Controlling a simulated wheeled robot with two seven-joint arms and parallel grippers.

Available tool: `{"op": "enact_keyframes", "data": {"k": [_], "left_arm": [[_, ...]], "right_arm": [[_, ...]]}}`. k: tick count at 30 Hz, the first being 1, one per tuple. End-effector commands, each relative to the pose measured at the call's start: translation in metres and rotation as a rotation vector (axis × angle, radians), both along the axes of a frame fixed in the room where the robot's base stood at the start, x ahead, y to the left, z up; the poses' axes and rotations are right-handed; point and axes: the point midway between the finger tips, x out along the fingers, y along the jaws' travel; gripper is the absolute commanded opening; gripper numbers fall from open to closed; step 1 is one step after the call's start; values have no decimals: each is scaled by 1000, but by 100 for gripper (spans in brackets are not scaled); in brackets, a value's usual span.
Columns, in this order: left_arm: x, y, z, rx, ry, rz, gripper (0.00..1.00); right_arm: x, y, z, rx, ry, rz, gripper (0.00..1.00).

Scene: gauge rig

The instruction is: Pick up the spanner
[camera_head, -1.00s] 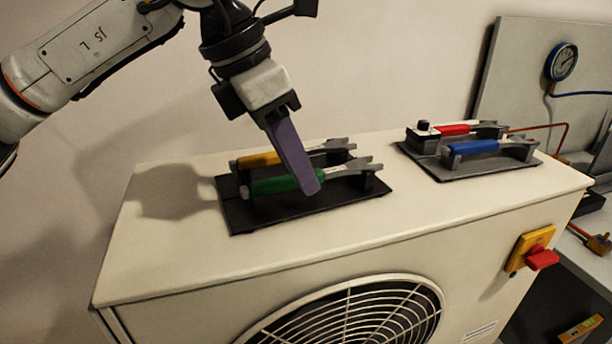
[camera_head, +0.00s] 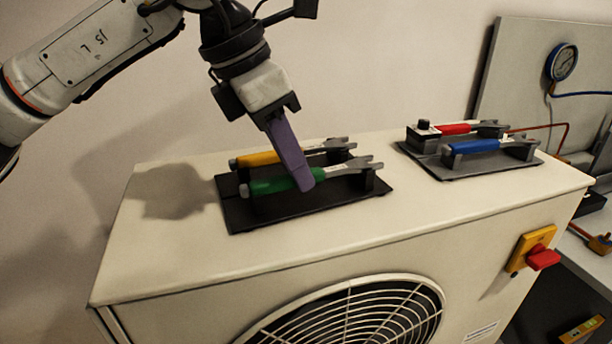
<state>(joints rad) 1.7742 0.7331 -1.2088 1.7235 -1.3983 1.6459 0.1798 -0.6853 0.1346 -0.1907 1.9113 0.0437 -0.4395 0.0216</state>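A green-handled spanner (camera_head: 272,186) lies on a black rack (camera_head: 250,216) on top of the cream unit. A yellow-handled spanner (camera_head: 258,158) lies behind it on the same rack. Red-handled (camera_head: 455,129) and blue-handled (camera_head: 474,147) spanners lie on a second rack at the right. My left gripper (camera_head: 303,183) points down, its purple finger in front of the green spanner's handle end nearest the jaw and hiding part of it. Only one finger shows clearly, so I cannot tell its opening or whether it touches the spanner. My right gripper is not in view.
The cream unit's top (camera_head: 170,250) is clear in front of the racks. A red rotary switch (camera_head: 542,258) on a yellow plate is on its front, beside a fan grille (camera_head: 350,315). A gauge (camera_head: 562,62) with hoses is on the grey panel at the right.

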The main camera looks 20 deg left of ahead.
Motion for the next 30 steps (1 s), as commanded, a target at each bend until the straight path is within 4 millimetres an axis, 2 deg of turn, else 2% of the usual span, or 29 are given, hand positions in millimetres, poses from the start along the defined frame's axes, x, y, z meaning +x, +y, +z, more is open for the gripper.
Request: {"op": "enact_keyframes", "data": {"k": [3,12,17,24,30], "left_arm": [[0,0,0,0,0,0,0],[0,0,2,-1,-2,0,0],[1,-1,14,-3,-5,1,0],[0,-1,65,-3,-6,0,0],[0,-1,96,-1,-3,-1,0]], "right_arm": [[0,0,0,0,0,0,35],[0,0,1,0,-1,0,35],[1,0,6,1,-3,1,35],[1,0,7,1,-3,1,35],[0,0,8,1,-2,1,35]]}}
